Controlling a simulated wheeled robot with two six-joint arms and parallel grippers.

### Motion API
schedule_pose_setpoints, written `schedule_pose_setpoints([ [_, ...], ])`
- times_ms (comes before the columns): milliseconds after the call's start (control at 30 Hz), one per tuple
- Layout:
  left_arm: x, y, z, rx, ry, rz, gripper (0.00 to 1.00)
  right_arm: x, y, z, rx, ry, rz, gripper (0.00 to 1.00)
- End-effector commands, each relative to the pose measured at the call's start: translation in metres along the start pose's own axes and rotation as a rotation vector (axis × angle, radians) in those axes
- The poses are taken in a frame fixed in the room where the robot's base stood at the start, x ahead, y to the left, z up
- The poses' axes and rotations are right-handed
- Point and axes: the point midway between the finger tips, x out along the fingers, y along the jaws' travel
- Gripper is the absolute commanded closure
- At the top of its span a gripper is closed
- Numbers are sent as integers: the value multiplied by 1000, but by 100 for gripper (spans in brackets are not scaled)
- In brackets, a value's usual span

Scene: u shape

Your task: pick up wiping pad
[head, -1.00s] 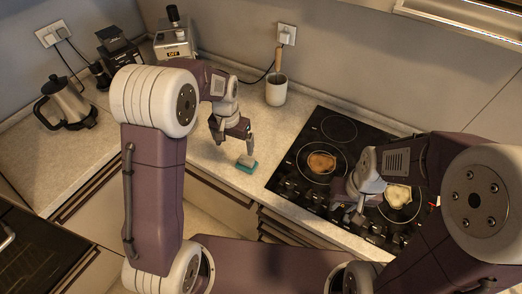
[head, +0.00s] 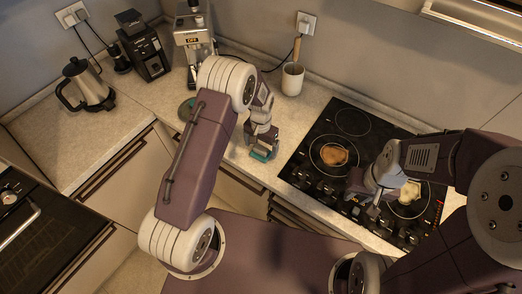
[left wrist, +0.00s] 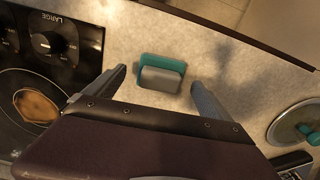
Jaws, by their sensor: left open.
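The wiping pad (head: 261,154), a small block with a teal base and grey top, lies on the counter left of the cooktop. In the left wrist view the pad (left wrist: 162,75) lies between and a little beyond the two fingertips, with counter visible on both sides. My left gripper (left wrist: 158,80) is open and empty, apart from the pad. In the head view my left gripper (head: 262,141) is right above the pad and partly hides it. My right gripper (head: 364,194) is over the cooktop; its jaw opening is not clear.
A white utensil pot (head: 292,79) stands behind. A round item with teal on it (left wrist: 300,125) lies beside the pad area. Coffee machine (head: 194,45) and kettle (head: 86,86) stand left.

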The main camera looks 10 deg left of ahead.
Motion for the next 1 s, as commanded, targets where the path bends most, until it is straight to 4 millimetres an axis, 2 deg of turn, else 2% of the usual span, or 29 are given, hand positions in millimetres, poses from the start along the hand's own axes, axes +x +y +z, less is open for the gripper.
schedule_pose_setpoints([
  [33, 6, 0, 1, 0, -5, 1, 6, -6, 0, -1, 0, 0, 0, 73],
  [133, 19, 0, 0, 0, -2, 0, 6, -8, 0, -1, 0, 0, 0, 73],
  [367, 23, 0, 0, 0, 1, 0, 6, -6, 0, -1, 0, 0, 0, 73],
  [467, 23, 0, 0, 0, 1, 0, 29, -6, 0, -1, 0, 0, 0, 73],
  [600, 22, 0, 0, 0, 1, 0, 68, -6, 0, -1, 0, 0, 0, 73],
  [633, 22, 0, 0, 0, 1, 0, 73, -6, 0, -1, 0, 0, 0, 73],
  [867, 22, 0, -1, 0, 1, 0, 73, -6, 0, -1, 0, 0, 0, 73],
  [1000, 13, 0, -2, 0, 4, -1, 73, -2, 0, 0, 0, 0, 0, 73],
])
